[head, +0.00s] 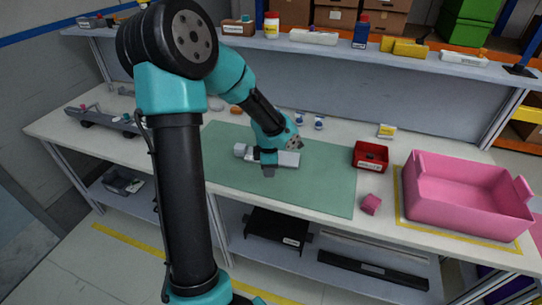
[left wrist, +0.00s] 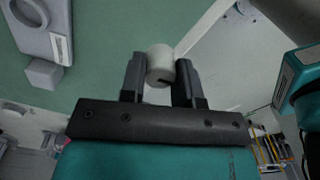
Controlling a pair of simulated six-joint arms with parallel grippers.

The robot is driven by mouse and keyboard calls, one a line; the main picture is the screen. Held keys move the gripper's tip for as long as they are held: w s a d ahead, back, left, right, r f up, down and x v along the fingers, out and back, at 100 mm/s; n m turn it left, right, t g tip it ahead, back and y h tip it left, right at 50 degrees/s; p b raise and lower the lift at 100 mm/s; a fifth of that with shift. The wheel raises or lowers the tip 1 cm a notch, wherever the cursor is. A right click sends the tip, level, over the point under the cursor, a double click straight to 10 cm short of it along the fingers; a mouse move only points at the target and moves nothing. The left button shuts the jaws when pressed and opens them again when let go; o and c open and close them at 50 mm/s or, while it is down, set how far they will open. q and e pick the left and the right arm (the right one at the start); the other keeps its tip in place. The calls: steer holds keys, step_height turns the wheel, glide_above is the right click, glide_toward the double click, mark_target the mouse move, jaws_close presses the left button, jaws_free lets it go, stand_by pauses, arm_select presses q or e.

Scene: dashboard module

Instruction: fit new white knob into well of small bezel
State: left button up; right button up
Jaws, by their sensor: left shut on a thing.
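My left gripper (left wrist: 160,70) is shut on the white knob (left wrist: 160,58), a short pale cylinder with a dark slot mark, between the two dark fingers in the left wrist view. In the head view my left gripper (head: 269,170) points down over the green mat, and the knob cannot be made out there. The grey dashboard module (head: 286,158) lies on the mat beside and partly behind the gripper. In the left wrist view the module (left wrist: 62,45) is at the upper left, apart from the knob, with a round recess at the frame's edge. I cannot tell which bezel that is. My right gripper is not in view.
The green mat (head: 325,190) has free room to the right. A red bin (head: 370,156), a pink block (head: 371,204) and a large pink crate (head: 465,200) stand further right. Small knob-like parts (head: 319,122) stand behind the mat. A loaded shelf (head: 340,56) runs along the back.

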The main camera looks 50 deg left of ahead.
arm_select(q)
steer(key=shift+w+a, duration=0.1)
steer(key=w+a, duration=0.3)
steer(key=a, duration=0.1)
steer(key=w+a+f, duration=0.1)
steer(key=w+a, duration=0.6)
steer(key=a, duration=0.1)
steer(key=shift+w+f, duration=0.2)
steer(key=shift+f, duration=0.05)
steer(key=shift+d, duration=0.1)
steer(key=shift+f, duration=1.75)
steer(key=shift+f, duration=0.4)
